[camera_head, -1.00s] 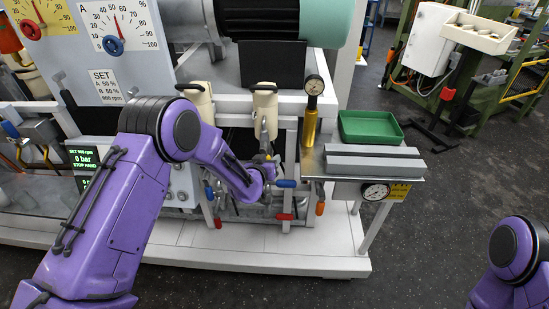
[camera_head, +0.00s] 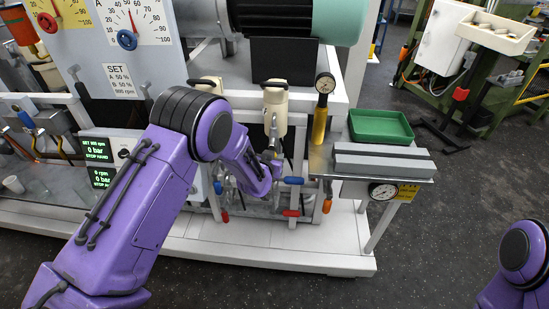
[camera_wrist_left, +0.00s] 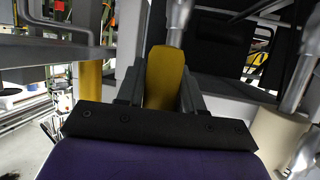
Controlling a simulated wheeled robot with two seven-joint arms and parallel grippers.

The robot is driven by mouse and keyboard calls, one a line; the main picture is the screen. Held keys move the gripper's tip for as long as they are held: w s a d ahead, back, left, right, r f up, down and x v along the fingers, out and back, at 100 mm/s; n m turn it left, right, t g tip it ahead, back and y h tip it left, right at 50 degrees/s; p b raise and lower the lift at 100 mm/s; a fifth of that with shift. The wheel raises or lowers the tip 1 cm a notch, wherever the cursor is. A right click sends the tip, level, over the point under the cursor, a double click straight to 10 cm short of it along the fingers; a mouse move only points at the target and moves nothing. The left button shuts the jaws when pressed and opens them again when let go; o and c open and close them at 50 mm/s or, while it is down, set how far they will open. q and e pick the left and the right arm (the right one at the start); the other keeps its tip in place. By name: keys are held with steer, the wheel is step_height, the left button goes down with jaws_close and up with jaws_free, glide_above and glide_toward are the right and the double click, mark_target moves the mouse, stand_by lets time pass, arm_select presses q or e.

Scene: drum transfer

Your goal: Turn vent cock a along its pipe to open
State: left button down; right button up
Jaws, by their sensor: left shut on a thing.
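A yellow lever (camera_wrist_left: 165,72), which looks like a vent cock handle, stands between the two dark fingers of my left gripper (camera_wrist_left: 160,95) in the left wrist view. The gripper is shut on it. A metal pipe (camera_wrist_left: 178,22) rises just beyond the lever. In the head view my left gripper (camera_head: 272,163) is at the pipework below a cream cylinder (camera_head: 275,108), and my wrist hides most of the cock. No label tells which cock is a. My right gripper is out of view; only part of that arm shows at the lower right.
Blue-handled (camera_head: 293,181) and red-handled (camera_head: 290,213) valves sit close right of and below the left gripper. A brass-coloured column with a gauge (camera_head: 320,118) stands to the right, beside a shelf with a green tray (camera_head: 380,126).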

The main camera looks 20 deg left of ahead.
arm_select(q)
steer(key=c, duration=0.8)
jaws_free()
steer(key=shift+s, duration=0.1)
steer(key=a+b+v, duration=0.1)
steer(key=v, duration=0.9)
steer(key=shift+s+d+b, duration=0.2)
steer(key=shift+d+b, duration=0.15)
steer(key=shift+d, duration=0.1)
steer(key=shift+r, duration=0.1)
steer(key=s+a+f+n+g, duration=0.1)
steer(key=s+f+n+g, duration=0.1)
steer(key=s+f, duration=0.5)
steer(key=s+a+f+n+g+y, duration=0.1)
steer(key=s+f+g, duration=0.3)
steer(key=s, duration=1.3)
steer(key=s+a+f+n+g+y, duration=0.1)
steer(key=s+a+f+n+g, duration=0.2)
steer(key=s+f, duration=0.9)
steer(key=shift+g, duration=0.6)
